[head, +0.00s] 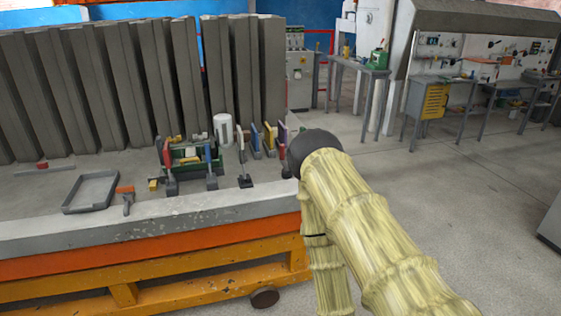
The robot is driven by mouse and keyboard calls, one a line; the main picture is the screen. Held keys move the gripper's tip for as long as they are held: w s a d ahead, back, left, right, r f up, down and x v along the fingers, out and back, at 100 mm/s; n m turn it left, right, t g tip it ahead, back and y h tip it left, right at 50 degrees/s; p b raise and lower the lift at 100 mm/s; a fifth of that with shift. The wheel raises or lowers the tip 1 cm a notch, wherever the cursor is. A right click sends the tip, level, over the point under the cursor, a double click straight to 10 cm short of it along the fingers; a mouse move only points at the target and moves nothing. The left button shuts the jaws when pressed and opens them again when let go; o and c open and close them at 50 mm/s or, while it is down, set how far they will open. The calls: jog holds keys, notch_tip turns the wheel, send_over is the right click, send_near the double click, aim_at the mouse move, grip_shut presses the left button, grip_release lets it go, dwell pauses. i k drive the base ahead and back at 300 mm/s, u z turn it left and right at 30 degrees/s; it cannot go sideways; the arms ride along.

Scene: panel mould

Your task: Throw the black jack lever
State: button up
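Several small levers with coloured handles stand upright near the right end of the grey mould table. My arm, in a pale yellow sleeve, bends at a dark round joint just right of the levers. It may hide part of that table end. My gripper is out of view.
The mould table (150,215) has an orange frame. A green toolbox (190,152), white canister (223,130), grey tray (91,191) and orange-handled tool (126,197) lie on it. Tall grey panels (120,85) stand behind. Open floor and workbenches (430,98) are at right.

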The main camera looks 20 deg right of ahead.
aim_at(241, 153)
jog(key=z, duration=1.5)
jog(key=i, duration=5.6)
jog(key=u, duration=4.45)
